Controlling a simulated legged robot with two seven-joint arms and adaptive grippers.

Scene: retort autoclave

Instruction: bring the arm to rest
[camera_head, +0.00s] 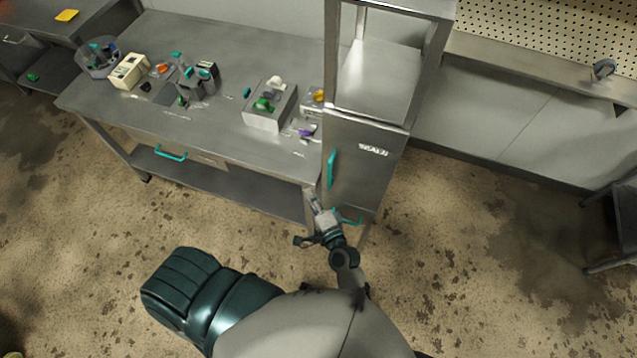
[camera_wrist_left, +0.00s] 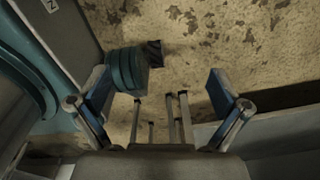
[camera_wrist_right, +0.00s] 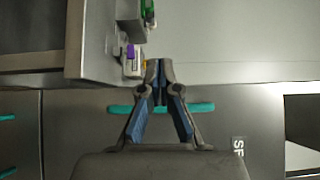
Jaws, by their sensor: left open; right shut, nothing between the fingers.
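My right gripper (camera_head: 314,203) is at the lower middle of the head view, in front of the steel cabinet (camera_head: 362,145). In the right wrist view its fingers (camera_wrist_right: 159,66) are together with nothing between them. A teal bar handle (camera_wrist_right: 200,107) shows behind these fingers; I cannot tell how far off it is. My left gripper (camera_wrist_left: 158,88) shows in the left wrist view, with its fingers wide apart and empty, over the stained floor. I do not make it out in the head view.
A steel bench (camera_head: 225,130) with a grey box (camera_head: 270,107), a cream box (camera_head: 128,71) and small coloured items stands left of the cabinet. A perforated panel (camera_head: 545,35) is at the upper right. Bare floor (camera_head: 480,260) lies right of my right arm. A dark-legged stand (camera_head: 612,225) is at the right edge.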

